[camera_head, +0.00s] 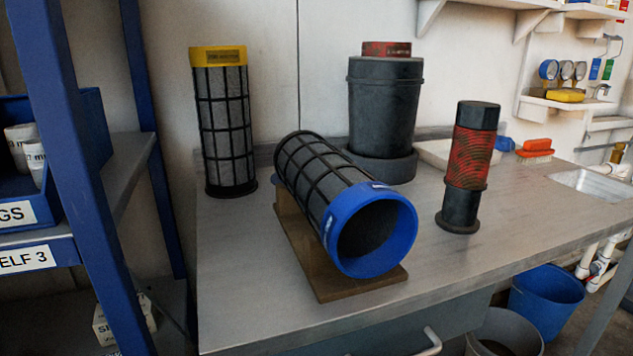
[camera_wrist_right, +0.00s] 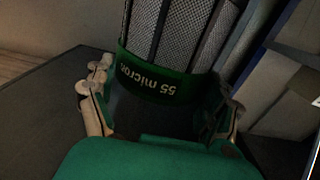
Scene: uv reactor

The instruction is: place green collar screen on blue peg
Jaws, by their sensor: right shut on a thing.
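The green collar screen (camera_wrist_right: 158,82) is in the right wrist view. Its collar reads "55 micron" and its mesh body (camera_wrist_right: 178,30) runs up out of the picture. My right gripper (camera_wrist_right: 160,93) is shut on its collar end, with a finger on each side. The head view shows neither gripper and no green collar screen. I cannot make out a blue peg in either view.
A blue collar screen (camera_head: 335,232) lies on a wooden stand (camera_head: 365,286) on the metal bench (camera_head: 480,235). A yellow collar screen (camera_head: 219,58), a black canister (camera_head: 384,105) and a black-red cylinder (camera_head: 470,148) stand around it. A blue-framed shelf rack (camera_head: 68,135) is at left.

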